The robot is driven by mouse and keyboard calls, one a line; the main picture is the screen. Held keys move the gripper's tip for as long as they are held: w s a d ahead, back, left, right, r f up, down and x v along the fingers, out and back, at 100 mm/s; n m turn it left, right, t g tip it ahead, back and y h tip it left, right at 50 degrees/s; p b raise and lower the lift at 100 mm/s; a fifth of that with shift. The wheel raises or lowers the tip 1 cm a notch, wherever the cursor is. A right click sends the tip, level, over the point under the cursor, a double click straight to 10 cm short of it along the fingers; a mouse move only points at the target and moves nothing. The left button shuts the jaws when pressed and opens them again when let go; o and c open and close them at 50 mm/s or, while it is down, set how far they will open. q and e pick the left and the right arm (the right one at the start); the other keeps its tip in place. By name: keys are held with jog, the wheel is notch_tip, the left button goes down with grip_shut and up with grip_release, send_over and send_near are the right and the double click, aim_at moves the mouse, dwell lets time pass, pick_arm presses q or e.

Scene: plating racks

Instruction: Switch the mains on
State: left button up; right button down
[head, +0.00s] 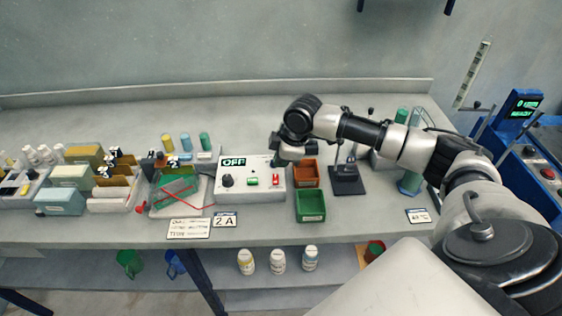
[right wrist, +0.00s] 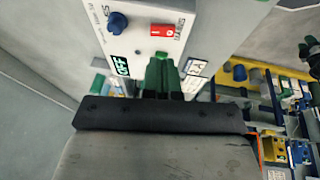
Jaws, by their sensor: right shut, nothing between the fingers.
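A white control box (head: 262,195) stands on the bench in the head view. Its display (head: 234,161) reads OFF. Its front carries a dark knob (head: 227,181), a green control (head: 252,180) and a red switch (head: 276,179). In the right wrist view the red switch (right wrist: 161,30) has lettering beside it, apparently MAINS. The display (right wrist: 121,67) also reads OFF there. My right gripper (head: 280,158) is at the upper right end of the box, shut and empty; its fingers (right wrist: 162,76) point towards the box. Contact cannot be told. My left gripper is out of view.
Orange (head: 305,173) and green (head: 310,204) bins sit right of the box, with a black stand (head: 346,182) beyond them. Left of the box is a tray (head: 172,205) with red-edged pieces. A 2A card (head: 225,220) lies in front.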

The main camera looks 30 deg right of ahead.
jog(key=b+v, duration=0.1)
jog(key=v, duration=0.7)
jog(key=shift+w, duration=0.1)
